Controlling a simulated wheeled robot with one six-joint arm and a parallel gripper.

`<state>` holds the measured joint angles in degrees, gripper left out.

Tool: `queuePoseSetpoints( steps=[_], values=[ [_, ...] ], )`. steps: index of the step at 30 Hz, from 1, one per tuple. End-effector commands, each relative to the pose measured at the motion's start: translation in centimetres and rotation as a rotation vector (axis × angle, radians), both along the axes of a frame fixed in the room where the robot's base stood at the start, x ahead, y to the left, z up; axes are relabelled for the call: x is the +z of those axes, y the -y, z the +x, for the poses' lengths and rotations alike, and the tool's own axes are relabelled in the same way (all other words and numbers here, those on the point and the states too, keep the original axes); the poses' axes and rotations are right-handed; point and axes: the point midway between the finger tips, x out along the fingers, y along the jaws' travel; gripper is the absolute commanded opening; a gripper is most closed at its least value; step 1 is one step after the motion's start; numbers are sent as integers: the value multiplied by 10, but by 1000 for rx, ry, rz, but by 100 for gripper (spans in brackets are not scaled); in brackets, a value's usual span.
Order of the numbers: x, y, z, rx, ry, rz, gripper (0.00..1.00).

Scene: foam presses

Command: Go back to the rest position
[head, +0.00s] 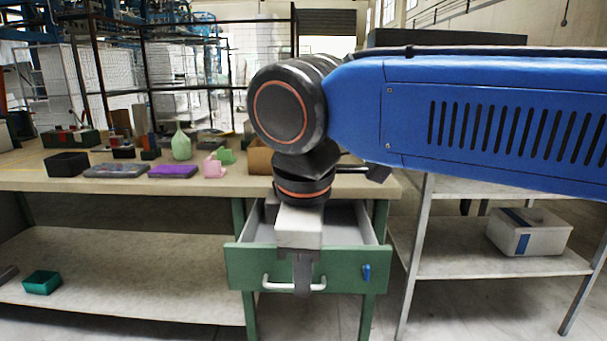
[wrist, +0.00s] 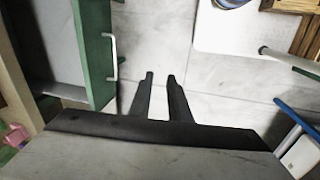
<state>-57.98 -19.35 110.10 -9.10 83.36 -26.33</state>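My gripper (head: 302,287) points down in front of the green drawer (head: 337,275) in the head view. The drawer is pulled out under the workbench and has a pale handle (head: 278,284). In the wrist view my gripper's two dark fingers (wrist: 160,77) stand apart with only floor between them. The drawer front (wrist: 97,50) and its handle (wrist: 114,55) lie to the left of the fingers in that view, with a gap between. The gripper holds nothing.
The workbench (head: 120,183) carries a black bin (head: 66,164), a purple foam piece (head: 173,171), a green bottle (head: 181,145) and a pink item (head: 213,166). A shelf on the right holds a white box (head: 530,232). Bare floor (wrist: 215,75) lies beyond the fingers.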

Motion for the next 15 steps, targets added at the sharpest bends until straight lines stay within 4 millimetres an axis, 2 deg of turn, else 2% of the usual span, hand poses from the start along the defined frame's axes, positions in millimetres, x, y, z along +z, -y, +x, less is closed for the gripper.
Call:
queuePoseSetpoints(
  steps=[10, 15],
  values=[
    [-16, 36, 16, -142, 4, 43, 17],
    [-30, 67, 25, -266, 9, 79, 17]
  ],
)
